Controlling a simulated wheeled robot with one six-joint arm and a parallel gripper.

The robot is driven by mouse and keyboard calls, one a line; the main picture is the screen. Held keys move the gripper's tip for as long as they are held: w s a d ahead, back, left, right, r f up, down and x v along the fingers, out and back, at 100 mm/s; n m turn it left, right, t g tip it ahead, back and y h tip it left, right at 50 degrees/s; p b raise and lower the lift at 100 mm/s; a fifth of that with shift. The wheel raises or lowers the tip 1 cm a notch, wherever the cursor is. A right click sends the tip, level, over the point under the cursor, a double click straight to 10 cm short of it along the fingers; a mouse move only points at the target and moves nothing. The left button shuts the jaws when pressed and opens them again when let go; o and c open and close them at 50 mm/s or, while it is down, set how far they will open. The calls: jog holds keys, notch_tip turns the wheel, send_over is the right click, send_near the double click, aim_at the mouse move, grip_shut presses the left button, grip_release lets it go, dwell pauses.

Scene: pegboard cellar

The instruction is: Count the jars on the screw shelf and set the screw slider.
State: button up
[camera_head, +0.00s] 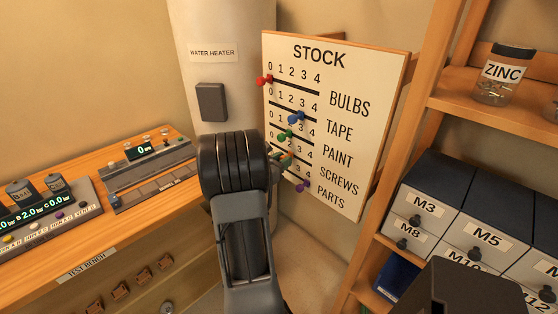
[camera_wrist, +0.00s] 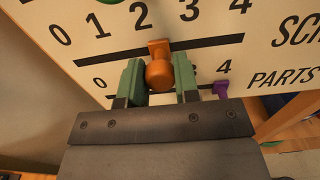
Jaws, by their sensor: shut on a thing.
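The STOCK board (camera_head: 375,70) stands against the wall, with slotted rows for BULBS, TAPE, PAINT, SCREWS and PARTS. My gripper (camera_wrist: 159,82) is shut on the orange screw slider (camera_wrist: 159,72), with green fingertips on both sides of its knob. The slider sits near the 2, perhaps slightly toward the 3. In the head view my arm and gripper hide much of the SCREWS row. A clear jar labelled ZINC (camera_head: 495,78) stands on the wooden shelf (camera_head: 455,92) at upper right. Part of another jar (camera_head: 551,112) shows at the right edge.
Other sliders are red (camera_head: 263,80), blue (camera_head: 296,118), green (camera_head: 285,136) and purple (camera_head: 303,186). A test bench (camera_head: 100,255) with instruments is at left. The water heater (camera_head: 215,55) stands behind.

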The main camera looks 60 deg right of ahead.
jog(key=shift+s+a, duration=0.2)
jog(key=shift+s, duration=0.45)
jog(key=shift+s+a, duration=0.2)
jog(key=shift+s, duration=0.45)
jog(key=o, duration=1.5)
jog(key=shift+a+b, duration=0.25)
jog(key=shift+b, duration=0.05)
jog(key=v, duration=0.9)
jog(key=shift+p, duration=0.3)
jog(key=shift+r, duration=0.1)
